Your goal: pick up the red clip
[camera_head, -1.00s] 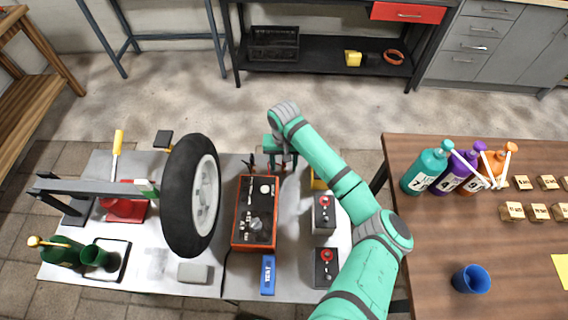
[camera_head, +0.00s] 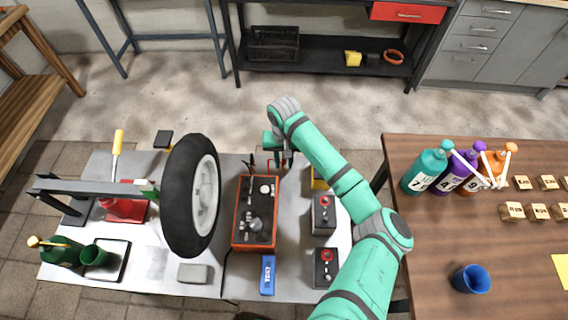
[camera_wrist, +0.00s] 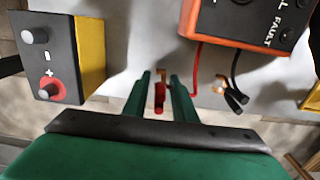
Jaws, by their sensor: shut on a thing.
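The red clip (camera_wrist: 160,98) lies between the two green fingers of my gripper (camera_wrist: 159,88) in the wrist view, with its copper-coloured tip pointing away from the palm. My gripper is shut on it. In the head view my gripper (camera_head: 284,160) is at the far edge of the grey table, just beyond the orange tester; its fingers and the clip are largely hidden there by the arm. A red cable (camera_wrist: 195,68) hangs from the orange tester (camera_wrist: 243,20), beside a black cable and black clip (camera_wrist: 236,98).
A black-and-yellow battery (camera_wrist: 88,55) with two terminals is left of my gripper in the wrist view. A wooden table (camera_head: 430,275) with bottles is right.

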